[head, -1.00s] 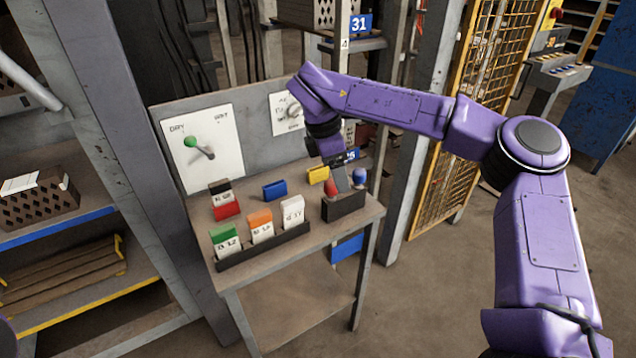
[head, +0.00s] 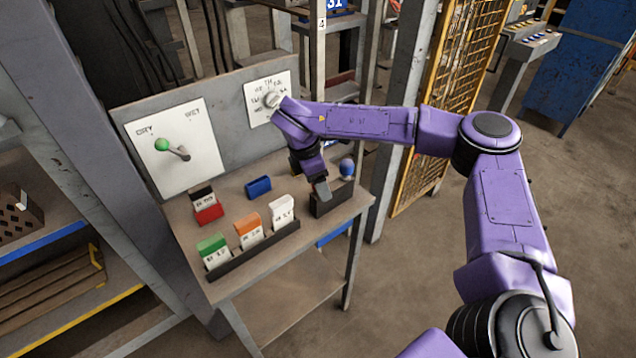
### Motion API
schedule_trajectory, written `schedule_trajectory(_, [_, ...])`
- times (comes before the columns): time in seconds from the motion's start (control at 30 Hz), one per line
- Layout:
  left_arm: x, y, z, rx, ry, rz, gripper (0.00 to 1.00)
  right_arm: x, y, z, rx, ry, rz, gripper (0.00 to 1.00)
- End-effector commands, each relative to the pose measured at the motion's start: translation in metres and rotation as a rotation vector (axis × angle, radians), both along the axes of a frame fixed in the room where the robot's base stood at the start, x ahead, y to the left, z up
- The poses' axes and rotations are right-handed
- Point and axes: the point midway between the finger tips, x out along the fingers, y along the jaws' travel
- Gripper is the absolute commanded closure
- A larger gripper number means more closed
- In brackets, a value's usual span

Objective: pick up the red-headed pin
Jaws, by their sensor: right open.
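The black holder block (head: 331,200) stands at the right end of the small table. A blue-headed pin (head: 347,168) stands at its right side. The red-headed pin is not visible now; my right gripper covers the left part of the holder where it stood. My right gripper (head: 321,190) points down at the holder's left part, with its jaws open. Whether the pin's head is between the fingers is hidden. My left gripper is not in view.
A black rack (head: 255,257) with green, orange and white cards stands at the table's front. A red card block (head: 209,214) and a blue block (head: 258,187) lie behind it. A panel with a green-knobbed lever (head: 163,145) and a dial (head: 271,100) rises at the back.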

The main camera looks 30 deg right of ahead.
Motion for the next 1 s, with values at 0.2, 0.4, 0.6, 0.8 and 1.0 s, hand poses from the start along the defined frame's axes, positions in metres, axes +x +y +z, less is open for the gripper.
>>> schedule_trajectory(0.2, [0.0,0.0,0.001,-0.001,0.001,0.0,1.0,-0.001,-0.002,-0.006,0.001,-0.001,-0.002,0.33])
schedule_trajectory(0.4, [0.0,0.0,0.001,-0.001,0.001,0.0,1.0,-0.001,-0.002,-0.006,0.001,-0.001,-0.002,0.79])
schedule_trajectory(0.6, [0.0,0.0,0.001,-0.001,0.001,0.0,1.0,-0.001,-0.003,-0.006,0.001,-0.001,-0.003,0.92])
schedule_trajectory(0.8, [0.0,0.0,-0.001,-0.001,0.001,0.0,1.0,0.0,-0.003,-0.001,0.0,-0.004,-0.002,0.92])
schedule_trajectory(1.0, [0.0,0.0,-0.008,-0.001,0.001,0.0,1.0,0.0,-0.002,0.029,0.0,-0.006,-0.003,0.92])
